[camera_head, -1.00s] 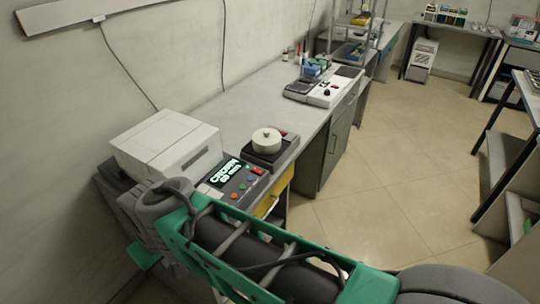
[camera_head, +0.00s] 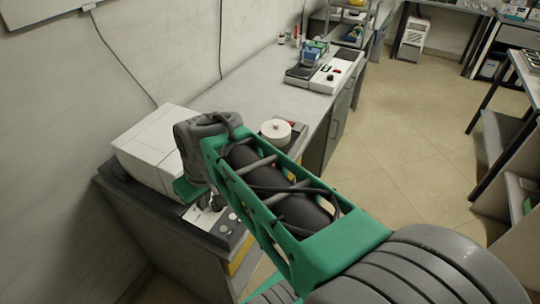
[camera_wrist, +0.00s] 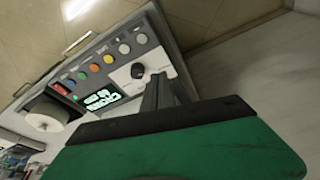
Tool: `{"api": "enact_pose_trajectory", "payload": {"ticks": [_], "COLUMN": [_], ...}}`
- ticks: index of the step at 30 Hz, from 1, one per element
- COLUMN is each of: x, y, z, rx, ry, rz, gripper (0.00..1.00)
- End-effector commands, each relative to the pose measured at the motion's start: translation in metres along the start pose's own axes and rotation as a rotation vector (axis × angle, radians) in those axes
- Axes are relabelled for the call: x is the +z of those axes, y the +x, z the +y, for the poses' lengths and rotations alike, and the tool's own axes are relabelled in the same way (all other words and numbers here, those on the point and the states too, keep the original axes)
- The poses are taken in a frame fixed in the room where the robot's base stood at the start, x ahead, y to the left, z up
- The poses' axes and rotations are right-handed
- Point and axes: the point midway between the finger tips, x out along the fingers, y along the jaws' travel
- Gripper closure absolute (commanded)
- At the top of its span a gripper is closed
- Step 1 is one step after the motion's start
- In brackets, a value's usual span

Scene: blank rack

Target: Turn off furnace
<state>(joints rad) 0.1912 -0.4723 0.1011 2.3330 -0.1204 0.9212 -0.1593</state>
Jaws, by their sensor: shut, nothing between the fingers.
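The furnace (camera_head: 150,145) is a white box on the near end of the bench in the head view. Its grey control panel (camera_head: 236,238) is partly hidden by my arm there. In the wrist view the panel (camera_wrist: 92,57) shows a lit display (camera_wrist: 102,97), a red switch (camera_wrist: 60,88), a row of coloured round buttons (camera_wrist: 95,68) and a dark knob (camera_wrist: 138,71) on a white plate. My gripper (camera_wrist: 154,84) is shut and empty, its tips close to the knob. I cannot tell whether they touch it.
A white round pot (camera_head: 275,130) sits on a dark plate just beyond the panel. Farther along the bench (camera_head: 245,95) stands a white and dark device (camera_head: 333,75). The bench top between them is mostly clear. Open tiled floor (camera_head: 400,135) lies to the right.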

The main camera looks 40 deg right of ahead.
Motion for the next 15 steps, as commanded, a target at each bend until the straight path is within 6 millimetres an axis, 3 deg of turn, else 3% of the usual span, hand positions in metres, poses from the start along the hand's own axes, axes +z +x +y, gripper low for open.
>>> {"api": "enact_pose_trajectory", "payload": {"ticks": [1, 4, 6, 9, 12, 15], "x": [-0.02, -0.046, -0.051, -0.041, -0.027, -0.021], "y": [-0.014, -0.028, -0.034, -0.041, -0.043, -0.043], "z": [0.033, 0.107, 0.164, 0.233, 0.275, 0.289], "rx": [-0.009, -0.04, -0.058, -0.073, -0.077, -0.077], "ry": [-0.006, -0.075, -0.125, -0.189, -0.234, -0.257], "rz": [-0.009, -0.003, 0.012, 0.041, 0.063, 0.073], "gripper": [1.0, 1.0, 1.0, 1.0, 1.0, 1.0]}}
